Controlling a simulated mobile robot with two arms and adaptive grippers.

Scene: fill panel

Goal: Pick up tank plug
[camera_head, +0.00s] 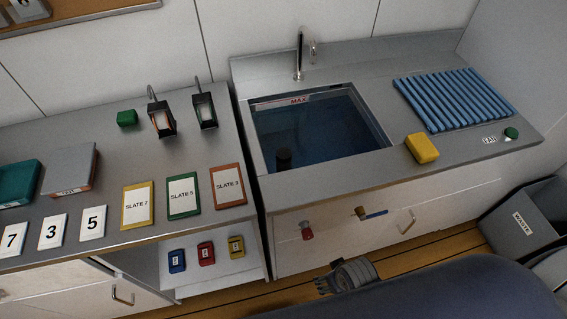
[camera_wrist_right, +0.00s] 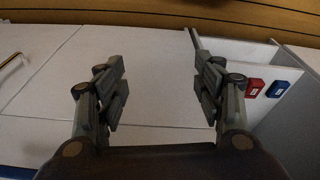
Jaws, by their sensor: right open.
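The sink tank (camera_head: 262,168) is set in the steel counter and holds dark blue water below a MAX label. My right gripper (camera_head: 322,286) is low in front of the sink cabinet, well apart from the tank. In the right wrist view my right gripper (camera_wrist_right: 162,88) has its two fingers wide apart with nothing between them. My left gripper is not in view.
A yellow sponge (camera_head: 422,149) and a blue ribbed mat (camera_head: 455,98) lie right of the tank. The faucet (camera_head: 300,55) stands behind it. A waste bin (camera_head: 522,222) stands right.

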